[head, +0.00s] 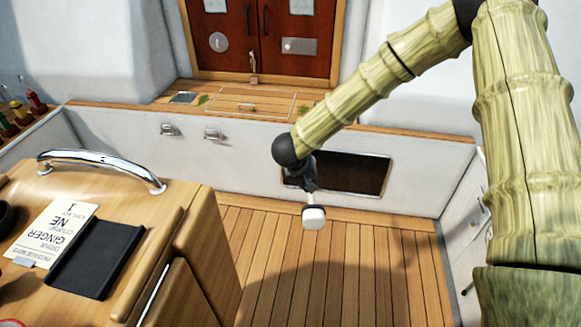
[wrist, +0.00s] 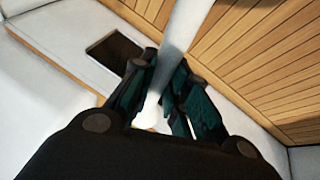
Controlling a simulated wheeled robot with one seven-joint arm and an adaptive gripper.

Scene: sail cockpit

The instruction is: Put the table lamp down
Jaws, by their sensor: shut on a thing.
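My gripper (head: 308,182) hangs at the end of my arm over the cockpit floor. It is shut on the table lamp (head: 314,217), whose white rounded end shows just below the fingers in the head view. In the wrist view the lamp's pale post (wrist: 190,28) runs up between the two dark teal fingers of my gripper (wrist: 165,68), with a bright white part lower between them. The fingers hide much of the lamp. I see nothing touching the lamp from below in the head view.
A wooden console (head: 190,290) at left carries a chrome rail (head: 100,158), a paper note (head: 52,235) and a black tray (head: 97,258). Behind is a white bench wall with a dark opening (head: 350,172). The plank floor (head: 330,275) is clear.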

